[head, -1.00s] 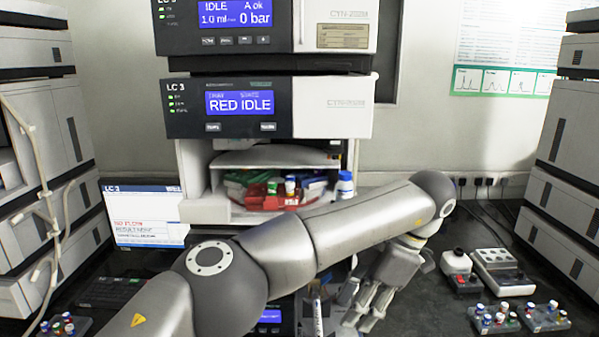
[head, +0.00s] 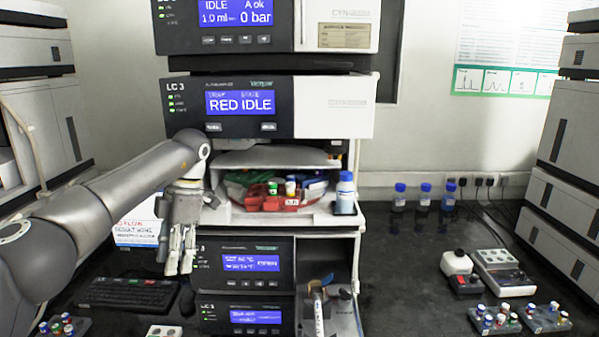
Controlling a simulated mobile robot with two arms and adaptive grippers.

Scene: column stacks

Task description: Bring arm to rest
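My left arm (head: 100,200) comes in from the left and bends at a raised wrist in front of the left side of the instrument stack. My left gripper (head: 180,264) hangs with its fingers pointing down, between the monitor and the lower LC 3 modules. No object shows in its fingers. How far apart the fingers are is unclear from this angle. My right gripper is not in view.
The LC 3 stack (head: 330,108) stands in the middle, with a shelf of coloured items and a bottle (head: 345,190). A keyboard (head: 130,293) and monitor (head: 137,232) are at left. Blue-capped bottles (head: 424,196), a control box (head: 505,275) and vial racks (head: 545,318) are at right.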

